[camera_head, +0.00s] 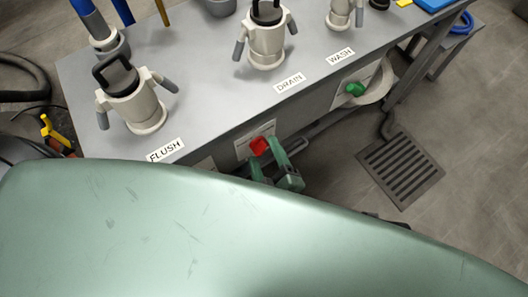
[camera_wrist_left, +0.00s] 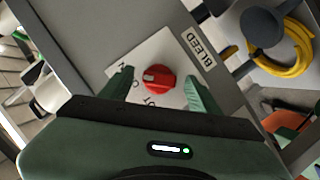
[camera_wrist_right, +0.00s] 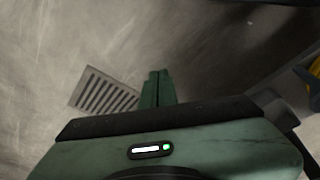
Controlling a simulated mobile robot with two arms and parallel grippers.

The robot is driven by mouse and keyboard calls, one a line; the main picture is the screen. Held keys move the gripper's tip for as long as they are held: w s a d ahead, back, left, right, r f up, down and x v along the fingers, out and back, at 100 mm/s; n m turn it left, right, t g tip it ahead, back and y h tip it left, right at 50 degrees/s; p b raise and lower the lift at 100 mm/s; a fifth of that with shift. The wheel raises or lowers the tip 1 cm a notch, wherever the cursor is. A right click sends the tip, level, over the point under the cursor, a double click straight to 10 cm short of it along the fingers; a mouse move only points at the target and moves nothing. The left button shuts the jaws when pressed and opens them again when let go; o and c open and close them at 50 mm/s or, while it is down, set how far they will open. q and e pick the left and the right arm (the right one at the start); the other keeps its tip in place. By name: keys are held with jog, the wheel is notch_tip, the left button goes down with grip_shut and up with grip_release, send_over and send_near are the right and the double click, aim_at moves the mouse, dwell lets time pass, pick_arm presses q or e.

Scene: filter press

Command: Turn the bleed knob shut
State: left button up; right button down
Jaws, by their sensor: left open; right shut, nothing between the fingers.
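The red bleed knob (camera_head: 259,146) is on a white plate on the front side of the grey bench. It shows larger in the left wrist view (camera_wrist_left: 158,78), with a pale mark on its left part. A BLEED label (camera_wrist_left: 201,47) is beside the plate. My left gripper (camera_wrist_left: 158,68) is open, with one finger on each side of the knob; I cannot tell whether either finger touches it. This gripper also shows at the knob in the head view (camera_head: 268,157). My right gripper (camera_wrist_right: 157,76) is shut and empty over the floor.
The bench top (camera_head: 205,75) holds pale valve bodies with FLUSH (camera_head: 166,150), DRAIN (camera_head: 290,82) and WASH (camera_head: 341,56) labels. A green knob (camera_head: 355,89) is farther right on the bench front. A floor grate (camera_head: 401,165) is at the right.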

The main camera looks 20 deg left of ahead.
pick_arm(q)
jog(key=shift+w+a+f, duration=0.1)
jog(key=shift+w+a, duration=0.2)
jog(key=shift+w, duration=0.15)
pick_arm(e)
jog(key=shift+r, duration=0.75)
pick_arm(q)
grip_shut()
